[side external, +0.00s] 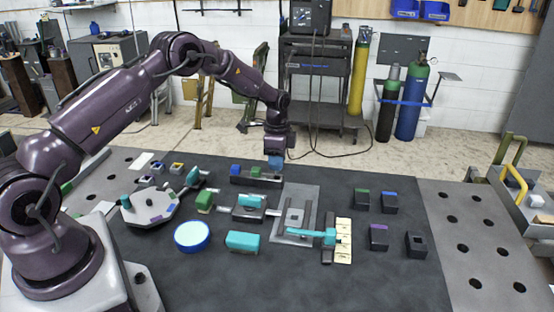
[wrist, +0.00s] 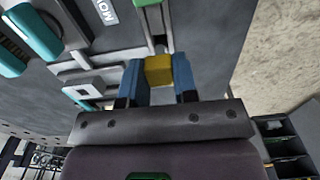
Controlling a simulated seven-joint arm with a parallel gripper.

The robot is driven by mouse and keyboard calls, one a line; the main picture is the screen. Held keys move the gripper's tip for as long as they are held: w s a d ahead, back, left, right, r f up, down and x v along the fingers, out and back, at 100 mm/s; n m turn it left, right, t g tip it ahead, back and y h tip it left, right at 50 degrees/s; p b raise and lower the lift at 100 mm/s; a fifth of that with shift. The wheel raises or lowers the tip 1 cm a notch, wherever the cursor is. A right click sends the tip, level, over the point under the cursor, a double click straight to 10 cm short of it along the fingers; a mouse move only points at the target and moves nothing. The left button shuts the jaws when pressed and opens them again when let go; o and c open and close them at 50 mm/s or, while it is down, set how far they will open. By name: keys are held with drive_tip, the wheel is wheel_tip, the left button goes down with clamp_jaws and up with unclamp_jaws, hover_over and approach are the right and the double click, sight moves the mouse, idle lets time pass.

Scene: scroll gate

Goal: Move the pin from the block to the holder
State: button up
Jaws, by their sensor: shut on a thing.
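My gripper (side external: 275,160) is over the right end of a long dark block (side external: 262,181) with a blue pin (side external: 236,170) and a green pin (side external: 256,171) in it. In the wrist view, its blue fingers (wrist: 160,80) are shut on a yellow pin (wrist: 158,69). The yellow pin is hidden in the side view. I cannot tell whether it still touches the block. Small dark blocks stand at the right, with green (side external: 361,193), blue (side external: 389,195) and purple (side external: 378,229) tops. One more dark block (side external: 416,243) has an open top. Which one is the holder is unclear.
A grey gate plate (side external: 284,235) with a teal handle (side external: 310,233) is mid-table. Left are a grey multi-sided plate (side external: 150,209), a round blue dish (side external: 192,236) and a teal block (side external: 243,241). The dark tabletop is clear at the front right.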

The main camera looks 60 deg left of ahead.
sight(277, 174)
drive_tip(key=shift+f, duration=1.85)
idle(0.6)
drive_tip(key=o, duration=1.5)
drive_tip(key=shift+o, duration=0.2)
drive_tip(key=shift+r, duration=0.1)
drive_tip(key=shift+r, duration=3.4)
